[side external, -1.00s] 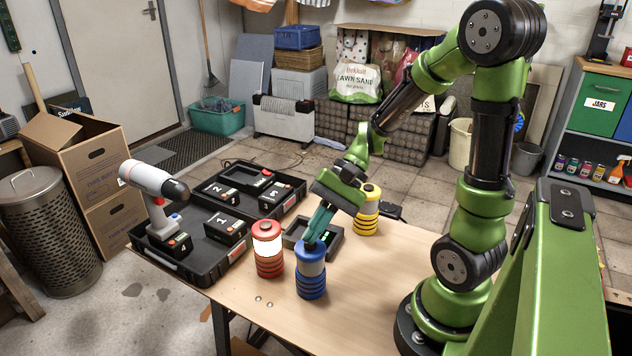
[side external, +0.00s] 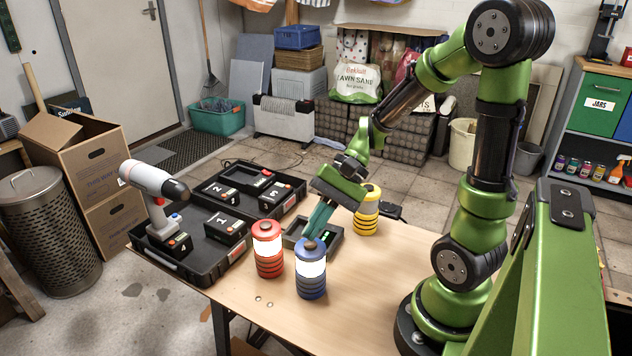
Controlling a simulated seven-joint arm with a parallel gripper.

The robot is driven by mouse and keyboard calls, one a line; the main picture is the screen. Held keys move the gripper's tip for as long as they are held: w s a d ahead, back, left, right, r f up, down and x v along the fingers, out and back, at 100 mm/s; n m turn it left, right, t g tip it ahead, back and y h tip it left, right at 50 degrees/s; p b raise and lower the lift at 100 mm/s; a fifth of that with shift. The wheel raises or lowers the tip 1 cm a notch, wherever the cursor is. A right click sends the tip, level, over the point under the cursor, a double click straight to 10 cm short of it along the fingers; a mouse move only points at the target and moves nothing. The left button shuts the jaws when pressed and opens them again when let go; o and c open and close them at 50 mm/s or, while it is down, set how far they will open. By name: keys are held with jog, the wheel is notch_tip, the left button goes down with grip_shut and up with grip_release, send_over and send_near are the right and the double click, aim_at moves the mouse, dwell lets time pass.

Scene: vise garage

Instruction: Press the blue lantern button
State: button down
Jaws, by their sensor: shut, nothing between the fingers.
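The blue lantern (side external: 311,284) stands upright near the front of the wooden table, and its middle band glows white. Its dark top button (side external: 310,244) shows at the top. My gripper (side external: 312,234) is shut and empty, pointing down at the top of the blue lantern. The fingertips overlap the button's far edge in this view; I cannot tell whether they touch it. The red lantern (side external: 268,262) to the left also glows white.
A dark charger with green lights (side external: 330,243) lies behind the blue lantern. A black case (side external: 205,272) with a drill (side external: 158,200) and battery packs is at the left. The table's front right (side external: 365,300) is clear.

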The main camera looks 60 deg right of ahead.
aim_at(315, 241)
jog(key=shift+r, duration=0.15)
jog(key=shift+r, duration=2.5)
